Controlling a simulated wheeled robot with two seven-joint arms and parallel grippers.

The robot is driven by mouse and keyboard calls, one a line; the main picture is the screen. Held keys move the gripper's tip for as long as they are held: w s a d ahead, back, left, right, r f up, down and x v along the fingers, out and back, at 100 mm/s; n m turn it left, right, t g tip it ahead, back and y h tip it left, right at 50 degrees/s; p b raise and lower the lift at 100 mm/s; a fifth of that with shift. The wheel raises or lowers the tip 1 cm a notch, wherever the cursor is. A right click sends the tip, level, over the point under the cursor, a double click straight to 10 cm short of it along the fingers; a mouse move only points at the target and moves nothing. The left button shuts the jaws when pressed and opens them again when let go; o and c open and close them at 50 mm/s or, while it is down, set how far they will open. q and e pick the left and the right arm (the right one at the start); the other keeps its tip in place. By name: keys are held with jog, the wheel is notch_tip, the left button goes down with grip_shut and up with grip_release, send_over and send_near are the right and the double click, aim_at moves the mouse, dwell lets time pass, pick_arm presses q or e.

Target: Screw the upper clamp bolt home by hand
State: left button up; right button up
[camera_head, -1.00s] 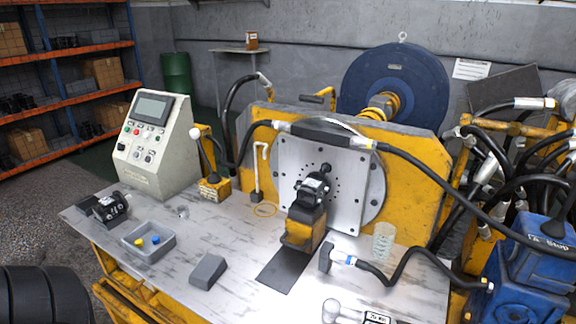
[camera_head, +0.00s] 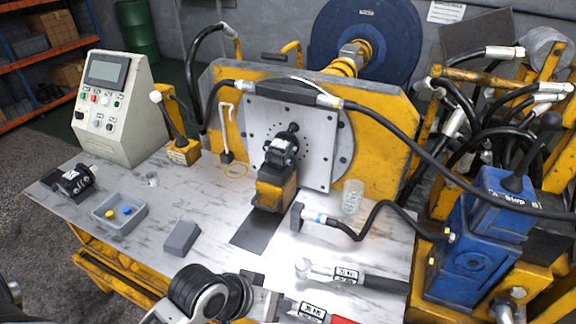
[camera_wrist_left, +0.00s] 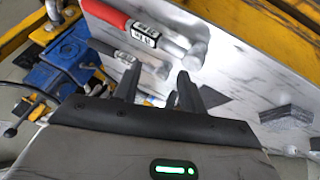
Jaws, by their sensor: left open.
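A black hydraulic motor (camera_head: 281,152) sits on a yellow block (camera_head: 270,192) in front of the grey mounting plate (camera_head: 318,150). I cannot pick out the upper clamp bolt at this size. My left arm comes in at the bottom of the head view, its gripper over the table's front edge beside a red-handled tool (camera_head: 318,313). In the left wrist view my left gripper (camera_wrist_left: 157,78) is open and empty. The red-handled tool (camera_wrist_left: 143,33) lies past its fingertips there, apart from them. My right gripper is not in view.
A black-handled tool (camera_head: 345,275) lies near the front right. A hose end (camera_head: 298,217), clear jar (camera_head: 352,197), grey wedge (camera_head: 182,237) and tray (camera_head: 138,219) with yellow and blue pieces are on the table. A control box (camera_head: 115,110) stands left, a blue unit (camera_head: 480,245) right.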

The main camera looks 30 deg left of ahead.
pick_arm(q)
jog(key=w+r+n+t+h, duration=0.25)
jog(key=w+n, duration=0.35)
jog(key=w, duration=0.3)
jog(key=n+t+y, duration=0.7)
jog(key=n+t, duration=0.3)
jog(key=n, duration=1.3)
send_near(291, 131)
jog(key=shift+g+h, duration=0.25)
jog(key=shift+h, duration=0.1)
jog(key=w+b, duration=0.1)
jog(key=w, duration=0.1)
jog(key=w+b, duration=0.4)
jog(key=w, duration=0.1)
jog(key=shift+w+a, duration=0.1)
jog(key=shift+a, duration=0.3)
jog(key=shift+w+b, duration=0.3)
jog(key=shift+b, duration=0.05)
jog(key=shift+w+r, duration=0.15)
jog(key=shift+w, duration=0.05)
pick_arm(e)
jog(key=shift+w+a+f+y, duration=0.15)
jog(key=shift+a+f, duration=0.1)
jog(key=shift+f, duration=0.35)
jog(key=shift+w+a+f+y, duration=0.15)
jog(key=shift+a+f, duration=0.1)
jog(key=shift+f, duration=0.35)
